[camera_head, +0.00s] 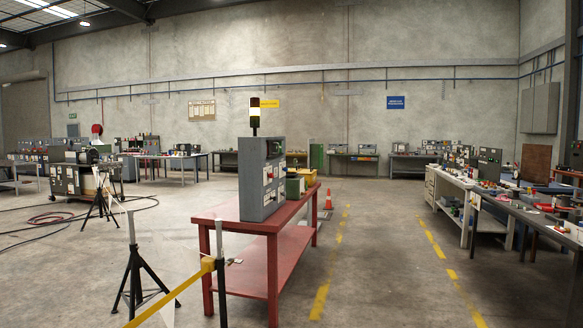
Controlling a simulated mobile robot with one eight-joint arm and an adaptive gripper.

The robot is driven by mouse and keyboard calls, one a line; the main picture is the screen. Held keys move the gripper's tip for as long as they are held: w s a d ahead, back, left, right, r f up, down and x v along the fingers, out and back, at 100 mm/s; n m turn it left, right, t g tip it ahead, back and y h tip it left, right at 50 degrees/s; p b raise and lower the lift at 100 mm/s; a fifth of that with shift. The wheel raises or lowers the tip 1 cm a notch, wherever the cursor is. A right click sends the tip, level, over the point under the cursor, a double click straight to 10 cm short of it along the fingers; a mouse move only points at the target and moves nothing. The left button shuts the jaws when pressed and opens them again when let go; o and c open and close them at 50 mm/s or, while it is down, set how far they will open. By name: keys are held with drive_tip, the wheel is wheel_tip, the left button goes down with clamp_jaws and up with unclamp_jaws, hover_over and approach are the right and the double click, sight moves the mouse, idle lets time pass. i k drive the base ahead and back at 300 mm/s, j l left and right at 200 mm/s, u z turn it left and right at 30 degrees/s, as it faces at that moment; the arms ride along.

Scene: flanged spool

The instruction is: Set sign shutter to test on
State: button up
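A grey control cabinet (252,180) stands upright on a red table (232,215) in the middle of the view. Its narrower right face carries small pale labels and dark parts, seen at a steep angle. A dark window-like part (274,149) sits near the top of that face. A signal light (255,108) with a lit pale section stands on top. I cannot make out which part is the sign shutter or how any switch is set. My gripper is not in view.
A yellow barrier strip (165,296) and a black tripod stand (136,275) are at the front left. An orange cone (328,200) stands beyond the table. Workbenches (480,200) line the right. The yellow-marked aisle between is clear.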

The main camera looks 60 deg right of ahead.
sight(271, 145)
drive_tip(key=z, duration=1.8)
drive_tip(key=i+z, duration=0.1)
drive_tip(key=z, duration=0.15)
drive_tip(key=i, duration=0.75)
drive_tip(key=i+u, duration=0.1)
drive_tip(key=i, duration=0.65)
drive_tip(key=i+l, duration=0.15)
drive_tip(key=i, duration=1.3)
drive_tip(key=i+l+u, duration=0.1)
drive_tip(key=i, duration=0.65)
drive_tip(key=i+l, duration=0.2)
drive_tip(key=i, duration=0.5)
